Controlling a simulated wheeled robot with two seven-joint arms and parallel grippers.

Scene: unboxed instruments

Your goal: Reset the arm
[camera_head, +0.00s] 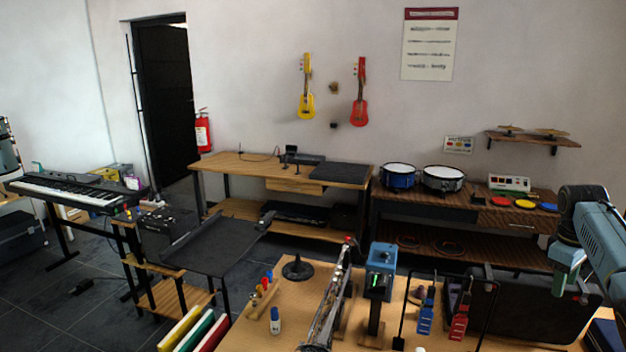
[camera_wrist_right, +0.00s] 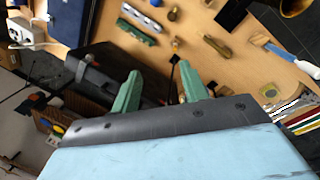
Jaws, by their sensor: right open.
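My right arm comes in at the right edge of the head view, with its blue-grey links bent downward. My right gripper (camera_head: 563,280) hangs above the black case at the right end of the near table. In the right wrist view its two green fingers (camera_wrist_right: 160,80) stand apart with nothing between them. The table top and several small items lie beyond the fingertips.
The near wooden table (camera_head: 262,335) holds a blue box device (camera_head: 381,258), a long metallic instrument (camera_head: 328,305), a black case (camera_head: 535,308) and small bottles. A music stand tray (camera_head: 212,247) is left of it. Drums (camera_head: 443,179) stand on a back bench.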

